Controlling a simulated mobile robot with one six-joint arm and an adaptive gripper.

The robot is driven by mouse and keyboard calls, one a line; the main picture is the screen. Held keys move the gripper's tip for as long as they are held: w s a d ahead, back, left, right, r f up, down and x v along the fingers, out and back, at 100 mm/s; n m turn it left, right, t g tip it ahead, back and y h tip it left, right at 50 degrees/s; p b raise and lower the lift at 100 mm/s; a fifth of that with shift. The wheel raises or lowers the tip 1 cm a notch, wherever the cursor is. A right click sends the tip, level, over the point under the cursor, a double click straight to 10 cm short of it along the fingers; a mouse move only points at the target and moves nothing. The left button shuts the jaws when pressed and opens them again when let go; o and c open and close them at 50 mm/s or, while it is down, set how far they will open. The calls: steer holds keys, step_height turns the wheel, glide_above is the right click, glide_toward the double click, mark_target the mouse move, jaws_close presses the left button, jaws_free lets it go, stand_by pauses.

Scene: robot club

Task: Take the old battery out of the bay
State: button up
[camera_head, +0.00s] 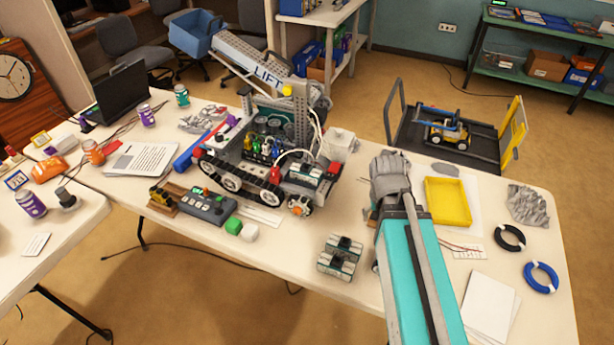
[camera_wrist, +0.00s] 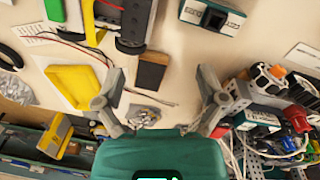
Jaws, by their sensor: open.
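The wheeled robot model (camera_head: 265,155) with the grey LIFT arm stands in the middle of the table. A teal and white battery (camera_head: 306,173) sits in its bay at the right end, near red blocks; it also shows at the right of the wrist view (camera_wrist: 256,122), partly hidden by cables. Two similar batteries (camera_head: 336,264) lie on the table in front; one shows at the top of the wrist view (camera_wrist: 212,18). My gripper (camera_head: 390,178) is right of the robot model, apart from it. In the wrist view its fingers (camera_wrist: 162,90) are spread, with nothing between them.
A yellow tray (camera_head: 448,202) lies right of my gripper. A black ring (camera_head: 510,237) and a blue ring (camera_head: 541,277) lie at the table's right end. A grey control box (camera_head: 208,206) stands left of the batteries. White cables (camera_head: 318,135) loop over the robot model's right side.

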steer(key=w+a+f+m+t+h+b, duration=0.2)
steer(key=w+a+m+t+h+b, duration=0.3)
steer(key=w+a, duration=0.7)
steer(key=w+a+r+t+b, duration=0.2)
steer(key=a+t+b, duration=0.2)
steer(key=a, duration=1.2)
steer(key=shift+w+a+m+t+h+b, duration=0.35)
steer(key=shift+m+t+h+b, duration=0.05)
steer(key=shift+t, duration=0.5)
steer(key=b, duration=0.4)
glide_toward(307, 166)
steer(key=x, duration=0.3)
steer(key=shift+a+f, duration=0.15)
steer(key=shift+w+d+f, duration=0.1)
steer(key=shift+w+d, duration=0.2)
steer(key=shift+w, duration=0.05)
